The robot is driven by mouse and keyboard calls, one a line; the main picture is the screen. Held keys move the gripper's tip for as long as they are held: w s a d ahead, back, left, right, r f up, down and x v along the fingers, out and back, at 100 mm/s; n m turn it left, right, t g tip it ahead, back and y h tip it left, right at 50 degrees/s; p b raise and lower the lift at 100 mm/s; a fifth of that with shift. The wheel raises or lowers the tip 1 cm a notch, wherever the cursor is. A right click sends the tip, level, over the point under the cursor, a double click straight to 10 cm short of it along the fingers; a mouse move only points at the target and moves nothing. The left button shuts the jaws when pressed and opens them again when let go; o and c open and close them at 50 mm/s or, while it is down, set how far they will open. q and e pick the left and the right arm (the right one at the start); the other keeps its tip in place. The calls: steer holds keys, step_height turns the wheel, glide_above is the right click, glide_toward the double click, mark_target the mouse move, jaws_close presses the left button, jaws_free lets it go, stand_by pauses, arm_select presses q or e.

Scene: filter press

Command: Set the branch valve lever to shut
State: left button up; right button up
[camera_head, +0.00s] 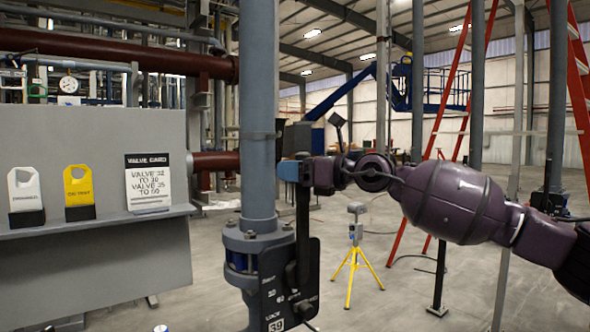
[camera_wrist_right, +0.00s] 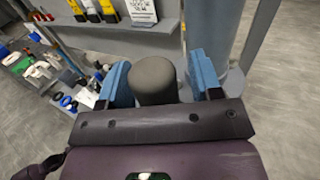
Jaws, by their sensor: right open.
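The branch valve sits low on a grey-blue vertical pipe (camera_head: 258,90). My right gripper (camera_head: 291,170), with blue fingers, is at the upper part of the lever. In the wrist view, the lever's dark rounded end (camera_wrist_right: 153,82) stands between the two open fingers, with a gap visible on each side. My left gripper is out of view.
A grey panel with a shelf (camera_head: 100,226) stands left of the pipe, holding a white tag (camera_head: 25,190), a yellow tag (camera_head: 78,187) and a valve card (camera_head: 148,184). A yellow tripod (camera_head: 354,262) and red ladder (camera_head: 440,130) stand behind. Open floor lies between.

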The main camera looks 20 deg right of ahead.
jaws_close()
steer(key=w+d+f+m+t+b, duration=0.25)
steer(key=d+m, duration=0.25)
steer(key=d, duration=0.3)
steer(key=w+d+f+m+t+b, duration=0.25)
steer(key=d+f+m, duration=0.2)
steer(key=d, duration=0.35)
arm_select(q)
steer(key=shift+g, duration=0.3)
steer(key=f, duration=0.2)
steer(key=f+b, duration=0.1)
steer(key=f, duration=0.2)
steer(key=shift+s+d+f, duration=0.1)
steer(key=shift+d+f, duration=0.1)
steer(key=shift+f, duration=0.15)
arm_select(e)
steer(key=w+d+f+m+t+h, duration=0.1)
steer(key=d+f+m+t+h, duration=0.1)
steer(key=f+m, duration=0.5)
steer(key=w+d+f+m+t+h, duration=0.2)
steer(key=d+f+m+t+h, duration=0.1)
steer(key=f+m, duration=0.4)
steer(key=shift+d+f+h, duration=0.3)
steer(key=shift+d+f, duration=0.45)
steer(key=shift+f, duration=0.15)
steer(key=shift+w+f, duration=0.1)
